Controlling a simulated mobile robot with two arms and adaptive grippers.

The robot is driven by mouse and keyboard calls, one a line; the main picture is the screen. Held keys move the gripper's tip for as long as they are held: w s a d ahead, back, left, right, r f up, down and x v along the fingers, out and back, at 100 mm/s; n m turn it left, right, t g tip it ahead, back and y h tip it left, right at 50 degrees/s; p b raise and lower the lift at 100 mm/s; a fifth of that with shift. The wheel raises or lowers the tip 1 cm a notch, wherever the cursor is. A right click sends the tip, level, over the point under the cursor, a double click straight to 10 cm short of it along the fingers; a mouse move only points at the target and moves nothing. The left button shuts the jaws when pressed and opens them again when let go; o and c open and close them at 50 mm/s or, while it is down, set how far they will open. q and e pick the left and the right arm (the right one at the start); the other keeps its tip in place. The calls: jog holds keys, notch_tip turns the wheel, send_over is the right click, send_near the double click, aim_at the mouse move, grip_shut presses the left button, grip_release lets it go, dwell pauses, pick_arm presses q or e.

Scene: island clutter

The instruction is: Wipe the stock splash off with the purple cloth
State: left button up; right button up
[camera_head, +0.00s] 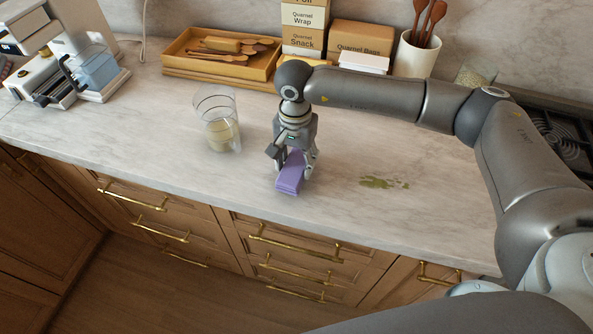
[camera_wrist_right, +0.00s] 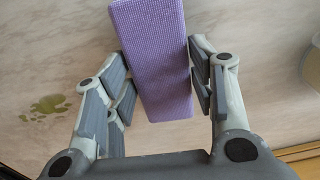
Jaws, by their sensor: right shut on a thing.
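The purple cloth (camera_head: 289,183) is a folded block at my right gripper (camera_head: 295,162), over the counter left of the splash. In the right wrist view the purple cloth (camera_wrist_right: 155,45) sits between the fingers, and the right gripper is shut on it. I cannot tell whether the cloth touches the counter. The stock splash (camera_head: 382,183) is a greenish-brown patch on the marble counter, apart from the cloth. The splash (camera_wrist_right: 46,106) also shows at the left of the right wrist view. My left gripper is not in view.
A glass jug (camera_head: 222,132) with pale contents stands left of the gripper. Behind are a wooden tray (camera_head: 187,67) of utensils, stacked boxes (camera_head: 303,38) and a white utensil crock (camera_head: 414,57). A stove (camera_head: 566,135) is at the right. The counter between cloth and splash is clear.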

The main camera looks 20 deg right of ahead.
aim_at(297, 166)
jog(key=shift+r+p, duration=0.55)
jog(key=shift+r, duration=1.25)
jog(key=shift+s+d, duration=0.1)
jog(key=shift+s, duration=0.25)
jog(key=s+d+r+n+b, duration=0.1)
jog(key=s+d+n, duration=0.1)
jog(key=s, duration=0.4)
jog(key=s+d+r+n+b, duration=0.1)
jog(key=s+d+r+n, duration=0.1)
jog(key=s+n, duration=0.3)
jog(key=shift+s+n, duration=0.3)
jog(key=shift+s, duration=0.8)
jog(key=shift+r, duration=0.1)
